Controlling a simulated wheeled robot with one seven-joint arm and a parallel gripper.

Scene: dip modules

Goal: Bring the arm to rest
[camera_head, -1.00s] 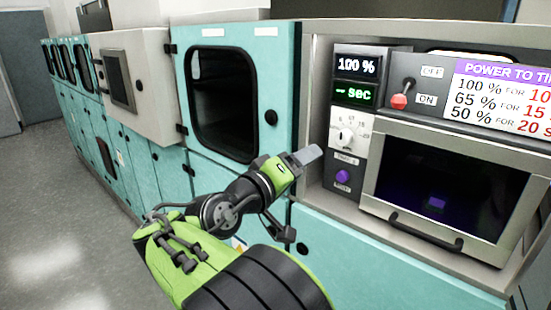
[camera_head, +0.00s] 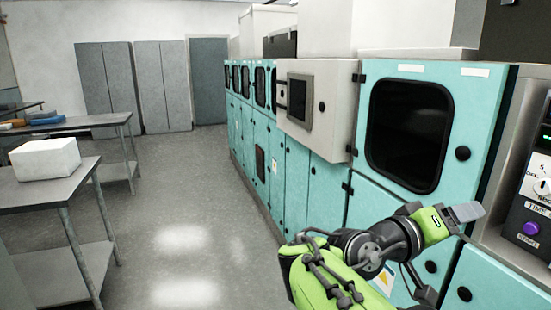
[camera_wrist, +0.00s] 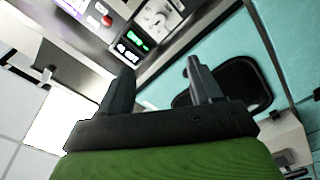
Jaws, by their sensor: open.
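My arm shows at the lower right of the head view, green and black. My gripper (camera_head: 462,213) is at its end, pointing right, in front of the teal cabinets and near the control panel. In the wrist view both dark fingers of my gripper (camera_wrist: 158,85) stand apart with nothing between them. The fingers touch nothing that I can see.
Teal cabinets (camera_head: 318,195) with dark windows line the right side. The machine's control panel (camera_head: 534,195) is cut off at the right edge. A metal table (camera_head: 35,193) with a white box (camera_head: 45,159) stands at left. The grey floor (camera_head: 185,220) between is clear.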

